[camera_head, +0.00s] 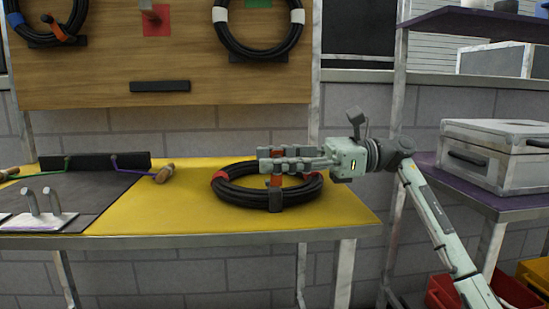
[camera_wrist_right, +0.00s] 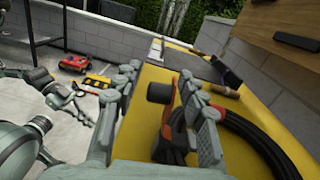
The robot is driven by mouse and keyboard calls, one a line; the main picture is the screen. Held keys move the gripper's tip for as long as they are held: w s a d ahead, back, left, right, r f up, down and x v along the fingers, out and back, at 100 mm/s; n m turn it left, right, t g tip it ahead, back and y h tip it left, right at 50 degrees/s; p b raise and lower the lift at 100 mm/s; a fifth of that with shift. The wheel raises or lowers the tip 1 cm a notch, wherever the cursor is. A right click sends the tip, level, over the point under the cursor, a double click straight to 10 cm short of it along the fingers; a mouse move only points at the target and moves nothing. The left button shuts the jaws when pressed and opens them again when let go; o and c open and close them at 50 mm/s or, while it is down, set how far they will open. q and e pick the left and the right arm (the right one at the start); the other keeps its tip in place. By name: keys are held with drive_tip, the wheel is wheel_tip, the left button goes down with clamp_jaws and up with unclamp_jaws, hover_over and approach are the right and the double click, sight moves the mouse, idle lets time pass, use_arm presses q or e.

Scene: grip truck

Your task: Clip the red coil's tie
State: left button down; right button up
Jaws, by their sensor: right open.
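The red coil (camera_head: 243,197), a black cable ring with red bands, lies flat on the yellow bench top. An orange and black tie (camera_head: 276,182) stands at its front side; in the right wrist view the tie (camera_wrist_right: 184,90) sits between my fingers. My right gripper (camera_head: 266,159) reaches in from the right over the coil, open, its fingers on either side of the tie; in its wrist view the gripper (camera_wrist_right: 160,108) shows large. Whether a finger touches the tie, I cannot tell. In the right wrist view, my left gripper (camera_wrist_right: 82,105) appears small at the left, its opening unclear.
Two more coils hang on the wooden board (camera_head: 180,75), one with white bands (camera_head: 298,15). A dark mat (camera_head: 95,190) with a black rack (camera_head: 95,160) and wooden-handled tools lies left on the yellow bench (camera_head: 150,220). A grey case (camera_head: 495,150) stands on the right shelf.

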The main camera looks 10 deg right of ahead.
clamp_jaws()
idle(0.4)
use_arm(q)
drive_tip(key=shift+f, duration=0.1)
